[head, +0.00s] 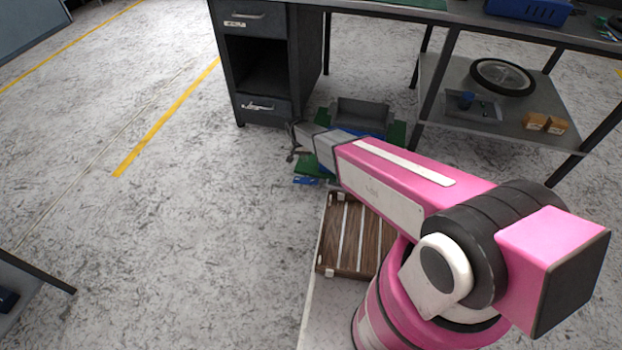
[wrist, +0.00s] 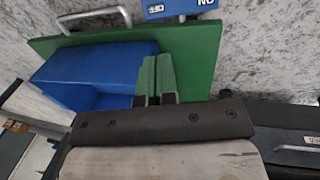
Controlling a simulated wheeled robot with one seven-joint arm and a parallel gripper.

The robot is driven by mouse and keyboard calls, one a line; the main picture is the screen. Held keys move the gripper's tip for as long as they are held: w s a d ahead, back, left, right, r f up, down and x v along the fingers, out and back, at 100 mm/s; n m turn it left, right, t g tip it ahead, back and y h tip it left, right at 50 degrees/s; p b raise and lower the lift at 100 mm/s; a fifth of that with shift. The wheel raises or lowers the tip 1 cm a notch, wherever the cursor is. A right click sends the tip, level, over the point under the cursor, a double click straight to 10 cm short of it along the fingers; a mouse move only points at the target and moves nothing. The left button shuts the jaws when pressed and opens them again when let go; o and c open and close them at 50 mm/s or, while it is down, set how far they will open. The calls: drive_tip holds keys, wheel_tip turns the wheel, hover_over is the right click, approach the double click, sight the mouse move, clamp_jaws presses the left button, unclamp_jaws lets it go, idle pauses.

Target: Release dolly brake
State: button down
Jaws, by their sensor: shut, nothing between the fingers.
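The dolly is a flat green platform (head: 397,133) on the floor in front of the desk, partly hidden behind my arm. In the wrist view its green deck (wrist: 200,58) lies beyond my fingers. A blue plate with white lettering (wrist: 180,7) sits just past the deck's far edge; a small blue piece (head: 306,181) shows at the dolly's near edge in the head view. Which part is the brake lever is not clear. My gripper (wrist: 155,76) has its two green-tipped fingers together, empty, over the deck beside a blue bin (wrist: 95,72).
A grey bin (head: 361,115) stands on the dolly. A dark desk with drawers (head: 262,60) is behind it, and a shelf (head: 540,98) with a wheel (head: 502,77) is to the right. A slatted wooden crate (head: 350,240) is near my base. Floor to the left is clear.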

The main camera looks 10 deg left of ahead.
sight(313, 180)
drive_tip(key=x, duration=1.4)
drive_tip(key=shift+s+d+f+y, duration=0.1)
drive_tip(key=shift+d+f+y, duration=0.1)
drive_tip(key=shift+d+y, duration=0.45)
drive_tip(key=shift+f+y, duration=0.3)
drive_tip(key=shift+y, duration=0.45)
drive_tip(key=shift+r, duration=0.1)
drive_tip(key=shift+r, duration=0.75)
